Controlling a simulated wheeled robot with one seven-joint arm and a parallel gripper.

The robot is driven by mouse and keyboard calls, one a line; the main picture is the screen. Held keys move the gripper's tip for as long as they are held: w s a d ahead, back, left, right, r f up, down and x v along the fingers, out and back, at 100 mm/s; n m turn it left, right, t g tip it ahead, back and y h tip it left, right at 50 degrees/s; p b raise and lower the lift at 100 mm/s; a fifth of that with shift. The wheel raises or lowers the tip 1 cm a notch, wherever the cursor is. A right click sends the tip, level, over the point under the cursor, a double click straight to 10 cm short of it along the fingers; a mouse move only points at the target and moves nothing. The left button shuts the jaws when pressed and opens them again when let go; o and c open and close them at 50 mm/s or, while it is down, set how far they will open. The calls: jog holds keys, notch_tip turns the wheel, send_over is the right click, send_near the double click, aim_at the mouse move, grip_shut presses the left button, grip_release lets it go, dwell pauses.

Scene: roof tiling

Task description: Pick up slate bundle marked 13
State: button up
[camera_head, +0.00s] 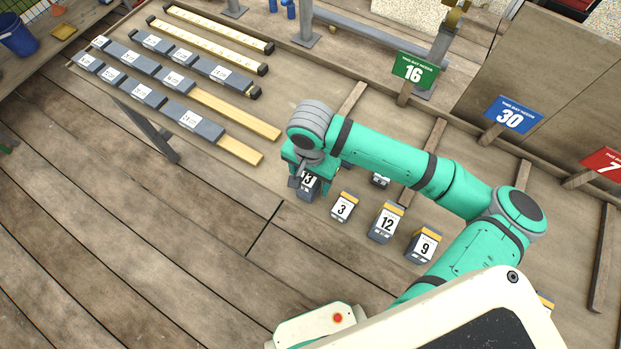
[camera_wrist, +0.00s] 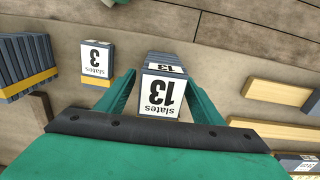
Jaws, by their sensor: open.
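The slate bundle marked 13 (camera_wrist: 163,92) is a grey block with a white label, upside down in the wrist view. It also shows in the head view (camera_head: 308,186), partly covered by my gripper. My gripper (camera_wrist: 158,88) is open, with one green finger on each side of the bundle. I cannot tell whether the fingers touch it. The bundle rests on the wooden bench.
Bundles marked 3 (camera_head: 343,207), 12 (camera_head: 386,222) and 9 (camera_head: 423,245) stand in a row to the right. Yellow battens (camera_head: 238,147) and slate rows lie left. Signs 16 (camera_head: 414,69) and 30 (camera_head: 510,116) stand behind.

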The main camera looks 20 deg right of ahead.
jog(key=shift+c, duration=0.6)
grip_shut()
